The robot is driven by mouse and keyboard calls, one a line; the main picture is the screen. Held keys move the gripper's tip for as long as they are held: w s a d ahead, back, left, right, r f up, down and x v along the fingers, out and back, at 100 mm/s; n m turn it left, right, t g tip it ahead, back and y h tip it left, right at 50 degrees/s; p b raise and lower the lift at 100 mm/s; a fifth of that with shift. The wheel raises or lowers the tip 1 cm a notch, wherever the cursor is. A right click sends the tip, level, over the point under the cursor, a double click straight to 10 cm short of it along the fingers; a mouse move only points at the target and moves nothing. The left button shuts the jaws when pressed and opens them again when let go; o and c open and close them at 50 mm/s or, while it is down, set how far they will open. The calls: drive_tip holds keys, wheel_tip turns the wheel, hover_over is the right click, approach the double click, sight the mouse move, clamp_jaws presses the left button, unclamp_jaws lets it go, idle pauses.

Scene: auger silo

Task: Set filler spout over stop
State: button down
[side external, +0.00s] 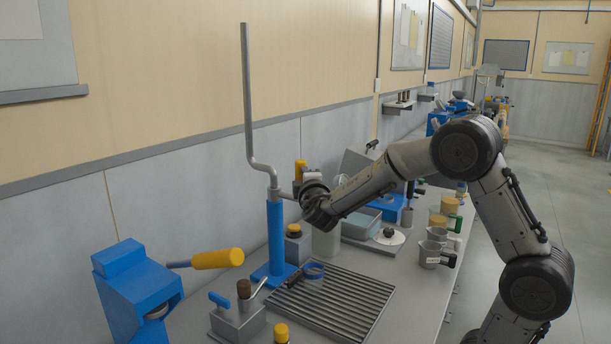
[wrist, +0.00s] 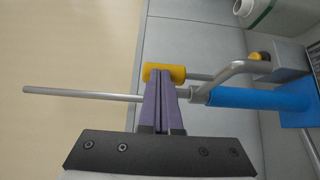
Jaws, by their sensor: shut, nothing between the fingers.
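A blue upright column (side external: 275,238) carries a tall grey bent pipe (side external: 248,100), which rises along the wall. The column lies sideways in the wrist view (wrist: 260,100). From its collar, a shorter grey curved tube (wrist: 232,76) turns out and back beside the column; this looks like the spout. A yellow grip (wrist: 165,73) on a grey rod is close by, and also shows in the side view (side external: 300,169). My gripper (wrist: 160,78) is shut and empty, its purple fingertips overlapping the yellow grip and the pipe. Contact cannot be told. I cannot identify the stop with certainty.
A small grey block (side external: 298,246) with a yellow-and-black top stands beside the column. A slatted grate (side external: 335,303) lies in front. A blue machine with a yellow-handled lever (side external: 218,259) is at front left. Beakers and jars (side external: 440,235) line the right edge.

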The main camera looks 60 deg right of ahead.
drive_tip(key=shift+s+d+r, duration=0.1)
drive_tip(key=shift+s+d, duration=0.1)
drive_tip(key=shift+d, duration=0.25)
drive_tip(key=a, duration=0.5)
drive_tip(key=s, duration=1)
drive_tip(key=shift+s+d, duration=0.25)
drive_tip(key=shift+s, duration=0.1)
drive_tip(key=shift+a, duration=0.1)
drive_tip(key=s+m+g+y, duration=0.2)
drive_tip(key=s+m+g, duration=0.5)
drive_tip(key=s, duration=0.6)
drive_tip(key=s+a+f+y, duration=0.2)
drive_tip(key=a+f+y, duration=0.1)
drive_tip(key=a, duration=0.3)
drive_tip(key=s+a+f+y, duration=0.1)
drive_tip(key=a+f+y, duration=0.2)
drive_tip(key=a+y, duration=0.2)
drive_tip(key=s+a+f+m+t+y, duration=0.1)
drive_tip(key=s+a+f+y, duration=0.1)
drive_tip(key=a, duration=0.5)
drive_tip(key=shift+s+a+f+y, duration=0.15)
drive_tip(key=shift+s+f+y, duration=0.25)
drive_tip(key=shift+y, duration=0.5)
